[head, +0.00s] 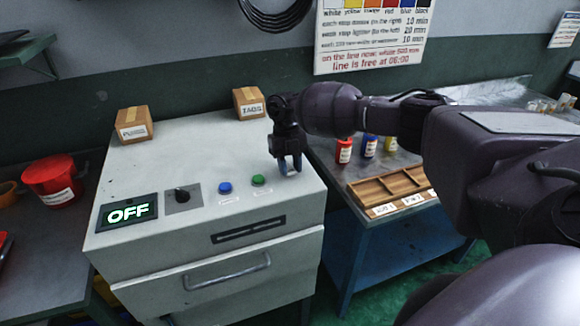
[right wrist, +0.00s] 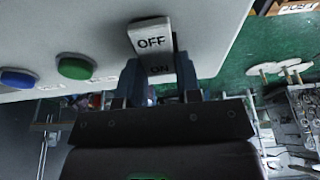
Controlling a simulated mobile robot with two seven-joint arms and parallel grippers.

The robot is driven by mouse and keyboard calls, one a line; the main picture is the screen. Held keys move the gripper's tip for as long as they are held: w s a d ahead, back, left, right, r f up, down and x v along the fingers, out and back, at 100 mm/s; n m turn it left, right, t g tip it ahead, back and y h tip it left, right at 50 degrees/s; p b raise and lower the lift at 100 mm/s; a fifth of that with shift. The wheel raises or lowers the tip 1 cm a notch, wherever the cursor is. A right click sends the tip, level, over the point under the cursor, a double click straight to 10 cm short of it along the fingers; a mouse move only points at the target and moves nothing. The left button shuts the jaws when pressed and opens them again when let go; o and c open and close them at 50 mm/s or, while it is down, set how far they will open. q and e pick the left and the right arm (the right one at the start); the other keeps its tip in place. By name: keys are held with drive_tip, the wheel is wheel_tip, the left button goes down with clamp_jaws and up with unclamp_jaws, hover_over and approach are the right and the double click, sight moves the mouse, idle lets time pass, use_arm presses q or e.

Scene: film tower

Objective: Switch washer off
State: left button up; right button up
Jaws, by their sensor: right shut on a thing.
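The washer (head: 230,160) is a pale grey cabinet with a sloping top. Its lit display (head: 127,212) reads OFF in green. In the right wrist view, a white switch (right wrist: 151,37) marked OFF and ON stands at the panel's edge. My right gripper (head: 289,166) is at the right edge of the washer's top. In the right wrist view its fingers are on both sides of the switch, around the lower part marked ON, shut on it. The switch is hidden by the gripper in the head view. My left gripper is not in view.
A black knob (head: 181,195), a blue button (head: 225,188) and a green button (head: 258,180) lie left of the gripper. Two cardboard boxes (head: 134,125) (head: 249,103) stand at the back. A wooden tray (head: 392,190) and small jars (head: 344,150) are on the right bench.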

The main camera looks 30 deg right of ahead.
drive_tip(key=o, duration=0.9)
drive_tip(key=shift+b+v, duration=0.4)
drive_tip(key=shift+v, duration=5.1)
